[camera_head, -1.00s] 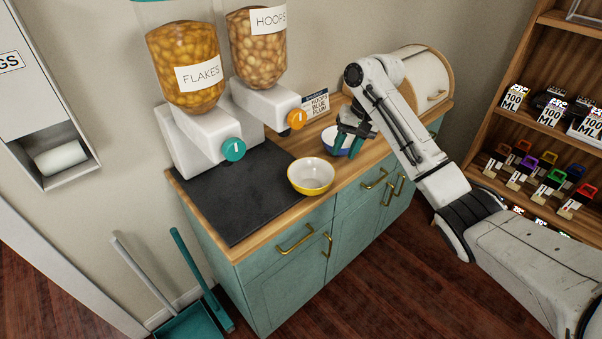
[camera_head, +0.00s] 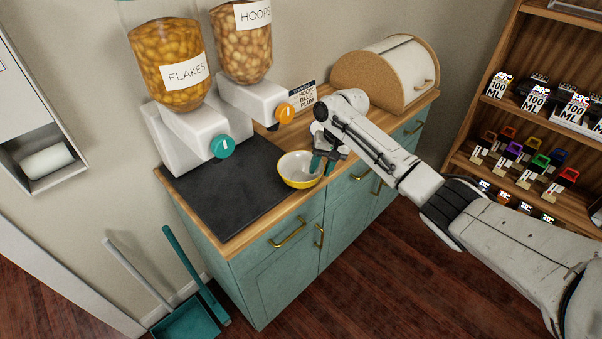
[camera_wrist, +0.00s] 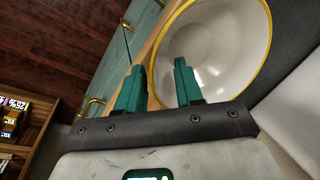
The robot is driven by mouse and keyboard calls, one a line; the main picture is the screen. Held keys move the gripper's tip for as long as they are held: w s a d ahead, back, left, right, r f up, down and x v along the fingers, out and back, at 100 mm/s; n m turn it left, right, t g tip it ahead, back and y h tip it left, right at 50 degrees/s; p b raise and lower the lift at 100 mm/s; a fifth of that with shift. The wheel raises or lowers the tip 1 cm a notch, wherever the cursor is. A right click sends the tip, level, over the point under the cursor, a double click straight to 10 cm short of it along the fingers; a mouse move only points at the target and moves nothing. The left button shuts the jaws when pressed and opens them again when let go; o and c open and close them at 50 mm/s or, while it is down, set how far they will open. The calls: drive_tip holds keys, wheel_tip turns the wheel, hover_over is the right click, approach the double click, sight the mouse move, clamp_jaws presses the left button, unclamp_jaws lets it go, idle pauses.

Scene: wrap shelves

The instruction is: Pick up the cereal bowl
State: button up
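In the wrist view the bowl's white inside (camera_wrist: 225,45) and yellow rim fill the upper right. My gripper (camera_head: 322,164) is at the bowl's right side. Its two teal fingers (camera_wrist: 158,68) are apart with nothing clamped between them. In the wrist view one finger overlaps the bowl's inside and the other lies outside the rim, so the rim passes between them. I cannot tell whether they touch it. The blue bowl is not visible now.
The flakes dispenser (camera_head: 168,65) and hoops dispenser (camera_head: 243,45) stand behind the dark mat (camera_head: 225,190). A small sign (camera_head: 302,95) stands behind my gripper. A bread box (camera_head: 385,75) sits at the counter's far end. Shelves (camera_head: 530,110) stand at right.

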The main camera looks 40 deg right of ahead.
drive_tip(key=shift+c, duration=0.4)
clamp_jaws()
